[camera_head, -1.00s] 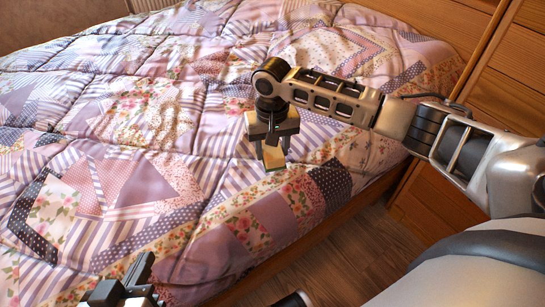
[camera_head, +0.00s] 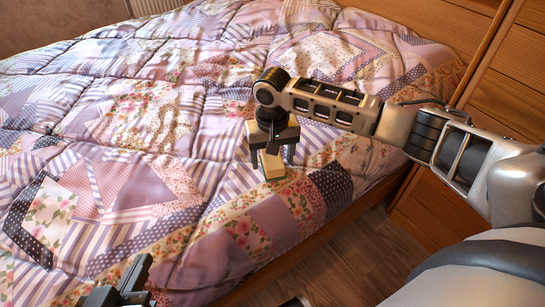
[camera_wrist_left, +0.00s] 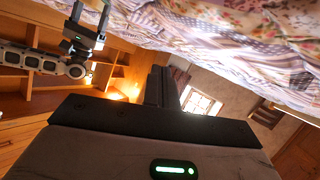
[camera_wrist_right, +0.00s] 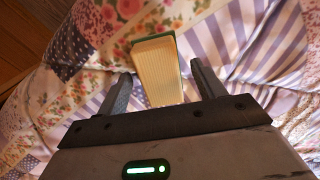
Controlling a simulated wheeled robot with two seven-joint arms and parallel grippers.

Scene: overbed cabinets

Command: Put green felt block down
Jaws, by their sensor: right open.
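The green felt block (camera_head: 271,166) is on the quilt at the bed's near right side. The right wrist view shows its pale ribbed face (camera_wrist_right: 158,75) and a green edge at the far end. My right gripper (camera_head: 272,158) is above it, pointing down, open. In the right wrist view its fingers (camera_wrist_right: 160,85) stand on either side of the block with gaps, apart from it. My left gripper (camera_head: 135,278) is low at the left of the head view, away from the block. In the left wrist view its fingers (camera_wrist_left: 164,88) are together, with nothing visible between them.
The patchwork quilt (camera_head: 150,110) covers the bed and is softly uneven, with free room around the block. The wooden bed rail (camera_head: 300,245) runs along the near side. Wooden cabinets (camera_head: 500,75) stand at the right, beyond my right arm.

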